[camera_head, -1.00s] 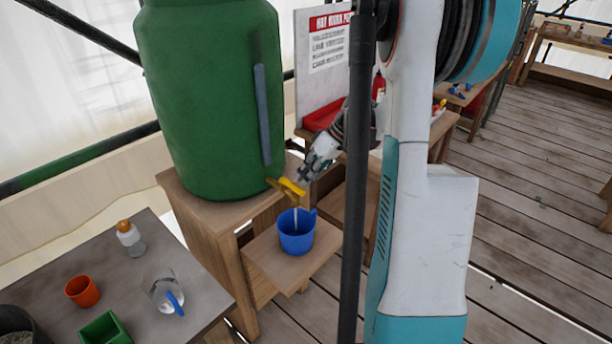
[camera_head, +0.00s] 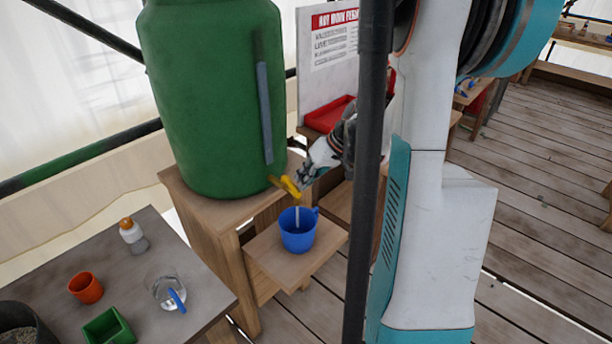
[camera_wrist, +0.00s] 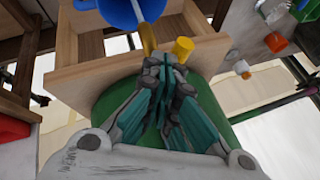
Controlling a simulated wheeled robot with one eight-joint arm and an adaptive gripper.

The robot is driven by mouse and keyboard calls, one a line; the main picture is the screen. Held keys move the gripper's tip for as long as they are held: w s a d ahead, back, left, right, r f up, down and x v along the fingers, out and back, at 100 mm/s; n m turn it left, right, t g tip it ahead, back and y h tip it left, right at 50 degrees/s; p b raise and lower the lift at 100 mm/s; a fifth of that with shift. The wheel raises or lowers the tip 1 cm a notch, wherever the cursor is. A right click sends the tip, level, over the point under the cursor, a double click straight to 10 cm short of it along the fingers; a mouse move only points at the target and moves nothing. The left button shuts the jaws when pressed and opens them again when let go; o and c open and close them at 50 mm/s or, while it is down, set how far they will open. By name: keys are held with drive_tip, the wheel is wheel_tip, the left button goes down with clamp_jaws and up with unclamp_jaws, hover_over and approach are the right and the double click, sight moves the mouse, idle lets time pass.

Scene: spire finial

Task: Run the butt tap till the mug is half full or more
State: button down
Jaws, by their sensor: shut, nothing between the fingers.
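The green butt (camera_head: 215,100) stands on a wooden stand, with a yellow tap (camera_head: 284,184) low on its right side. The blue mug (camera_head: 297,236) stands upright on a small wooden shelf (camera_head: 272,262) below the tap. A thin pale stream (camera_head: 297,215) shows between the tap and the mug's inside. The water level cannot be made out. My gripper (camera_head: 301,180) is shut and empty, close beside the tap's handle; contact is unclear. In the wrist view, my shut fingers (camera_wrist: 172,85) point towards the yellow handle (camera_wrist: 183,47), and the mug (camera_wrist: 118,12) is partly cut off.
A grey table (camera_head: 205,295) at lower left holds an orange cup (camera_head: 86,288), a green box (camera_head: 108,327), a clear glass (camera_head: 160,285) and an orange-capped bottle (camera_head: 132,236). A dark pole (camera_head: 362,200) crosses in front of my arm. A red tray (camera_head: 328,115) lies behind my gripper.

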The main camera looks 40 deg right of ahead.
sight(292, 187)
drive_tip(key=a+m+h, duration=0.1)
drive_tip(key=m, duration=0.1)
drive_tip(key=a+m+h, duration=0.1)
drive_tip(key=a+m, duration=0.1)
drive_tip(key=shift+m+t+h, duration=0.3)
drive_tip(key=shift+t, duration=0.1)
drive_tip(key=shift+w+a+m+h, duration=0.45)
drive_tip(key=shift+a+m, duration=0.2)
drive_tip(key=shift+m, duration=0.1)
drive_tip(key=shift+w+a+m+h, duration=0.4)
drive_tip(key=shift+a+m+h, duration=0.1)
drive_tip(key=shift+a+m, duration=0.2)
drive_tip(key=shift+w+a+m+h, duration=0.45)
drive_tip(key=shift+a+m, duration=0.15)
drive_tip(key=shift+m, duration=0.15)
drive_tip(key=shift+w, duration=0.1)
